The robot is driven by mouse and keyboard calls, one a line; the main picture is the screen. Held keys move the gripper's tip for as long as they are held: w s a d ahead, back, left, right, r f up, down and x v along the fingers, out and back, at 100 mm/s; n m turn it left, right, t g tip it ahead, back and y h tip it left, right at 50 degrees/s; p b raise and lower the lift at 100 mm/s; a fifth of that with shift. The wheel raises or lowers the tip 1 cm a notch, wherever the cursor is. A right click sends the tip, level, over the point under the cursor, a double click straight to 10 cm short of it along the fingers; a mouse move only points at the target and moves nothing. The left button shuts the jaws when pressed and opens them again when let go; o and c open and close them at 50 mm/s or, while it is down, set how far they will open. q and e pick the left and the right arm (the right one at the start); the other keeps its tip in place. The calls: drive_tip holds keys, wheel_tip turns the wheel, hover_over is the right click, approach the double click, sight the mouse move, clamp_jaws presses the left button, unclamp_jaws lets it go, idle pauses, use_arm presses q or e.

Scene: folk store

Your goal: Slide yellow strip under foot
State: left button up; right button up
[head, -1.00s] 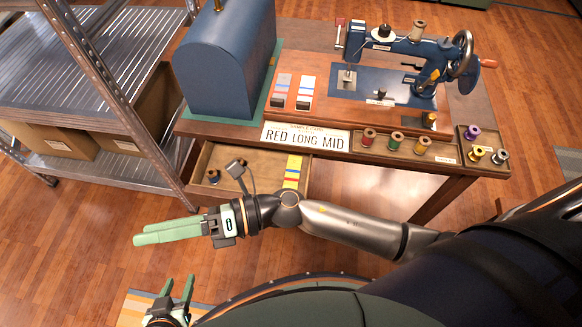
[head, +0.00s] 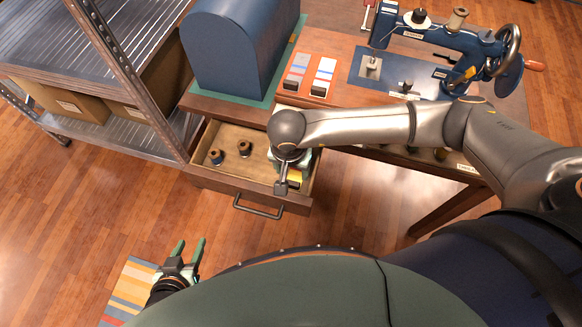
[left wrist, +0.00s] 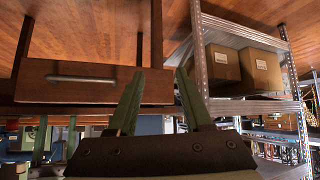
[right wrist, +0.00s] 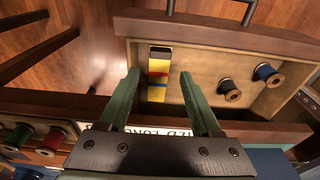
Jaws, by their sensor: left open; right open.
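The yellow strip (right wrist: 158,92), with red and blue bands and a dark end, lies in the open drawer (head: 228,175). A yellow bit of it (head: 295,181) shows in the head view beside my right wrist. My right gripper (right wrist: 159,74) is open and empty above the drawer, its fingers either side of the strip in the picture and apart from it. The blue sewing machine (head: 445,48) stands on the table, its foot (head: 371,66) over a metal plate. My left gripper (head: 190,244) is open and empty, low over the floor; it also shows in the left wrist view (left wrist: 160,74).
Two thread spools (right wrist: 250,82) lie in the drawer beside the strip. A blue domed case (head: 235,50) and swatch cards (head: 312,75) are on the table. A metal shelf (head: 60,45) with cardboard boxes (head: 70,100) stands left. My right arm covers the table's front edge.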

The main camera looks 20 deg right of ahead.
sight(292, 184)
wheel_tip(292, 184, down, 4)
drive_tip(key=shift+w+d+r+b, duration=0.1)
drive_tip(key=shift+w+b, duration=0.05)
drive_tip(key=shift+b, duration=1.1)
drive_tip(key=shift+f+b, duration=0.3)
drive_tip(key=shift+f, duration=0.1)
drive_tip(key=shift+w+f+b, duration=0.15)
drive_tip(key=shift+f+b, duration=0.6)
drive_tip(key=shift+f, duration=0.15)
wheel_tip(292, 184, down, 2)
drive_tip(key=shift+w+d+f+b, duration=0.1)
drive_tip(key=shift+d+b, duration=0.05)
drive_tip(key=shift+b, duration=0.9)
use_arm(q)
drive_tip(key=shift+m+h, duration=0.4)
drive_tip(key=shift+w+d+f+b, duration=0.15)
drive_tip(key=shift+w+d+f, duration=0.15)
drive_tip(key=shift+d+f, duration=0.35)
drive_tip(key=shift+w+d+f+b, duration=0.1)
drive_tip(key=shift+w+d+f, duration=0.15)
drive_tip(key=shift+d+f, duration=0.45)
drive_tip(key=shift+w+d+f+b, duration=0.15)
drive_tip(key=shift+w+d+f, duration=0.2)
drive_tip(key=shift+f, duration=0.55)
use_arm(e)
drive_tip(key=shift+f, duration=0.35)
use_arm(q)
drive_tip(key=shift+f, duration=0.15)
